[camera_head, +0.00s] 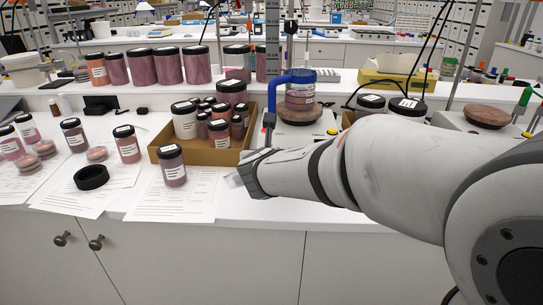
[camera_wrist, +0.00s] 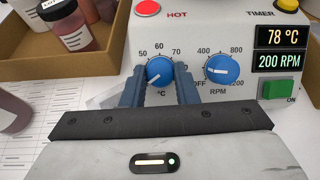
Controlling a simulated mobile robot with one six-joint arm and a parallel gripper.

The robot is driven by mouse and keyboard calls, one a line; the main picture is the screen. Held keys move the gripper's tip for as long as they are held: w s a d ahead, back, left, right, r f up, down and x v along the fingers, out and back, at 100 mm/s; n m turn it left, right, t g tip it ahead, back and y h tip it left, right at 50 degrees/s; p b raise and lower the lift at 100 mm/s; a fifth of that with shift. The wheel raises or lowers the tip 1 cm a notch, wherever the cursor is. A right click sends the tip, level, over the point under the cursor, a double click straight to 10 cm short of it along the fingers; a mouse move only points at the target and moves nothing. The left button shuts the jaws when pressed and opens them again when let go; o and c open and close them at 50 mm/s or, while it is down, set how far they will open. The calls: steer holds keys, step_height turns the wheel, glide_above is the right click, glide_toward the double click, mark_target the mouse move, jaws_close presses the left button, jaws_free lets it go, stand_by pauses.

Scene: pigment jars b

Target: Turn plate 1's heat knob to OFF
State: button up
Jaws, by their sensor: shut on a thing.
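The hotplate's heat knob (camera_wrist: 159,71) is round and blue, under a red HOT light (camera_wrist: 148,8), with scale marks 50, 60 and 70 showing. Its white mark appears to point to the lower left. My gripper (camera_wrist: 160,78) is shut on this knob, one finger at each side. The fingers hide the lower scale, including any OFF mark. The display (camera_wrist: 282,37) reads 78 °C and 200 RPM. In the head view, the hotplate (camera_head: 300,137) stands behind my gripper (camera_head: 236,181), with a jar in a blue holder above it. I see no plate number.
The blue RPM knob (camera_wrist: 221,70) sits close to the right finger, with a green ON switch (camera_wrist: 279,88) beyond. A cardboard tray (camera_head: 205,157) of jars stands left of the hotplate. A loose jar (camera_head: 173,166) stands in front. Another hotplate (camera_head: 487,114) is at the right.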

stand_by(0.3)
steer(key=o, duration=1)
steer(key=shift+r, duration=0.1)
steer(key=p+v, duration=0.2)
steer(key=v, duration=0.5)
steer(key=shift+s, duration=0.35)
steer(key=shift+r, duration=0.1)
